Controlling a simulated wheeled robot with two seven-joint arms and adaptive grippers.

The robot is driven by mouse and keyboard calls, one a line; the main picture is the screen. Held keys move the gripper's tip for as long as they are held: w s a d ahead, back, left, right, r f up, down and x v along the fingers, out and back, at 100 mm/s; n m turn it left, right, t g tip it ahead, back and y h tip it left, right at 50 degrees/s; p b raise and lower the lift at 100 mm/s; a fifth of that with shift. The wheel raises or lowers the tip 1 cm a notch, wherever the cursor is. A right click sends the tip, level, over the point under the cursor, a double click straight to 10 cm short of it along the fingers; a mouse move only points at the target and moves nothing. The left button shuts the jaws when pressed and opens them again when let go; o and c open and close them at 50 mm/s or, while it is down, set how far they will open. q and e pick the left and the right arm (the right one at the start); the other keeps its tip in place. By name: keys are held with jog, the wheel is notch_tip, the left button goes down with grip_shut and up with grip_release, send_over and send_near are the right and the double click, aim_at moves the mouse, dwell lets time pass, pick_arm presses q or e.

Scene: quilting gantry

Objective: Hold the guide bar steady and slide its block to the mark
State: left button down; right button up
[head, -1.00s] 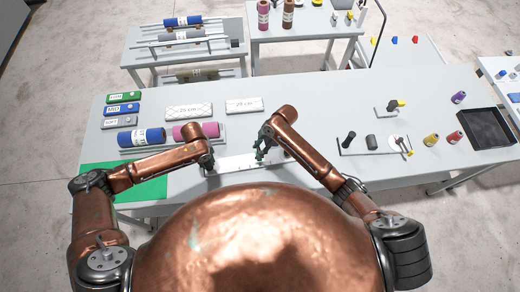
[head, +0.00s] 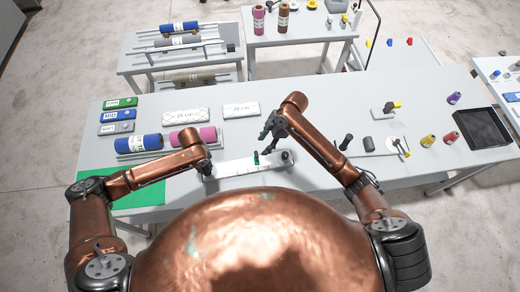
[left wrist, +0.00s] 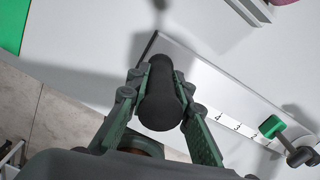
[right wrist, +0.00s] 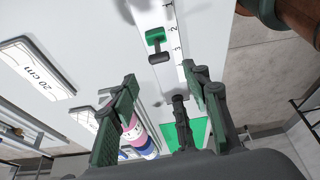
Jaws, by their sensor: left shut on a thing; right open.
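The white guide bar (head: 232,171) lies near the table's front edge, with a number scale that shows in the left wrist view (left wrist: 225,114). Its green block (head: 256,158), with a dark knob, stands on the bar near the scale's 2 and 3; it also shows in the right wrist view (right wrist: 155,36). My left gripper (head: 207,168) is shut on the dark upright handle (left wrist: 160,98) at the bar's left end. My right gripper (head: 268,143) is open and empty, above and apart from the block. I cannot make out the target mark.
Blue (head: 138,143) and pink rolls lie behind the bar, and two white quilted samples (head: 185,117) lie further back. A green mat (head: 125,190) is at left. Clear tabletop lies behind my right gripper.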

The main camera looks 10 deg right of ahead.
pick_arm(q)
jog(key=shift+s+f, duration=0.3)
jog(key=shift+s, duration=0.05)
pick_arm(e)
jog(key=shift+v, duration=1.3)
pick_arm(q)
jog(key=c, duration=2)
grip_release()
jog(key=shift+w, duration=0.1)
jog(key=o, duration=0.3)
jog(key=shift+w+a+r, duration=0.1)
jog(key=shift+w, duration=0.05)
jog(key=shift+o, duration=0.4)
jog(key=shift+r, duration=0.1)
